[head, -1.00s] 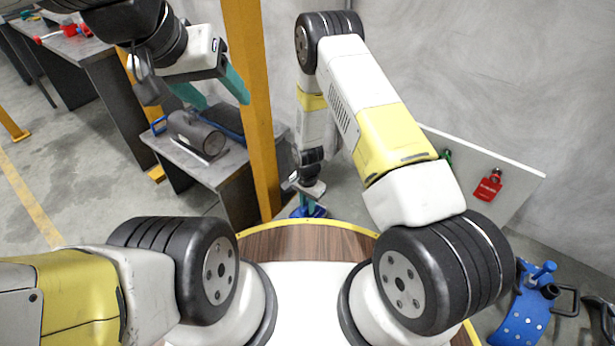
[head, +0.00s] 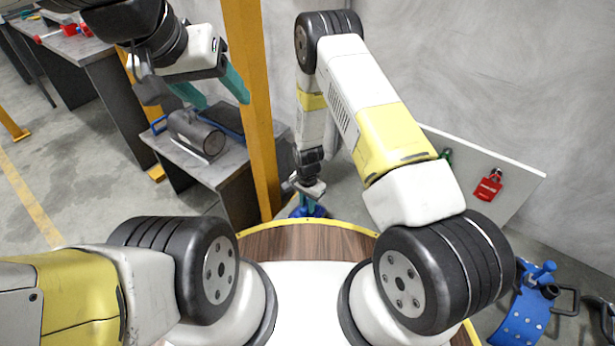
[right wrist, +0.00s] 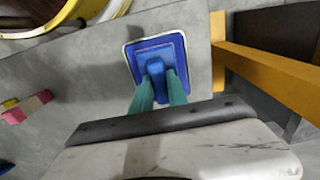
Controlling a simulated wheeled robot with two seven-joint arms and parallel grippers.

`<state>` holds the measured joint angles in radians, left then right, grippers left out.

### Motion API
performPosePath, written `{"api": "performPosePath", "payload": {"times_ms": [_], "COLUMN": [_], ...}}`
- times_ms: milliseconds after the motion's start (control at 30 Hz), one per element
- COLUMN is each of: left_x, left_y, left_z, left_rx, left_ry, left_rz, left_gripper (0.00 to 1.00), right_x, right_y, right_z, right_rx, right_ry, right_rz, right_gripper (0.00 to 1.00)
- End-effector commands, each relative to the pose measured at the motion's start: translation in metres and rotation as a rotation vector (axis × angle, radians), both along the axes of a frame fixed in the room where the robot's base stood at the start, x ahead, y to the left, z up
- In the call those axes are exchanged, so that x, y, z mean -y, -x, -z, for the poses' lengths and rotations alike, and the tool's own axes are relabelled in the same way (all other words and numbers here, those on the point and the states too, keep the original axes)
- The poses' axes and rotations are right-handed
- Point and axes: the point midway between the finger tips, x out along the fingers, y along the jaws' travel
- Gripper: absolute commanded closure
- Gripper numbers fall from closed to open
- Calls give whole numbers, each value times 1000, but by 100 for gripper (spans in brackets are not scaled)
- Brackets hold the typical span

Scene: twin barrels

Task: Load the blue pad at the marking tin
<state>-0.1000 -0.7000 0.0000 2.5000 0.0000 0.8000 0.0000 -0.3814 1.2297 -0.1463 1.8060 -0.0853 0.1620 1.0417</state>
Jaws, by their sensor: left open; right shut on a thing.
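The blue pad (right wrist: 143,52) is a rounded square with a pale rim and a raised blue grip in its middle. In the head view the pad (head: 308,210) is partly hidden behind my base's rim, below my right gripper (head: 306,190). My left gripper (head: 224,102) is open and empty, up at the left in front of the bench. I cannot make out a marking tin for certain.
A grey cylinder (head: 196,134) lies on a low grey bench (head: 226,168), beside a dark tray (head: 229,117). A yellow post (head: 252,100) stands between the bench and my right arm. A white board with a red padlock (head: 488,186) is at right. A blue fixture (head: 525,315) stands lower right.

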Motion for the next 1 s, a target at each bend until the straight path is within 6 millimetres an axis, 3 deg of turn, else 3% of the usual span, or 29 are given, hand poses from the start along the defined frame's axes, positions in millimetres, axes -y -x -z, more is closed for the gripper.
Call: {"api": "performPosePath", "payload": {"times_ms": [733,1000], "left_x": [0,0], "left_y": [0,0], "left_z": [0,0], "left_rx": [0,0], "left_ry": [0,0], "left_rz": [0,0], "left_gripper": [39,39], "right_x": [-1,0], "right_y": [-1,0], "right_z": [-61,-69], "right_rx": [2,0], "right_ry": [-1,0], "right_rz": [-1,-1], "right_gripper": [100,100]}}
